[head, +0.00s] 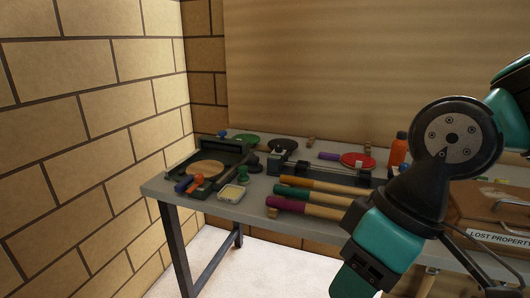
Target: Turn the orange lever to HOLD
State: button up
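A small orange rounded piece (198,180) shows at the front of a dark green tray-like fixture (188,163) on the left of the table. It may be the knob of the orange lever, but it is too small to be sure. No HOLD marking can be read. A blue knob (222,134) stands at the fixture's back. My arm crosses the right side of the view, well to the right of the fixture. My gripper's fingers do not show.
The grey table (250,205) bears bats with coloured handles (317,190), a red paddle (358,160), a green paddle (246,139), an orange bottle (399,148) and a small pale dish (232,193). A LOST PROPERTY box (490,212) is at right. A brick wall (90,110) stands close on the left.

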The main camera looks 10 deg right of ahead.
aim_at(199, 178)
jog(key=z, duration=0.05)
jog(key=i, duration=1.05)
jog(key=u, duration=0.3)
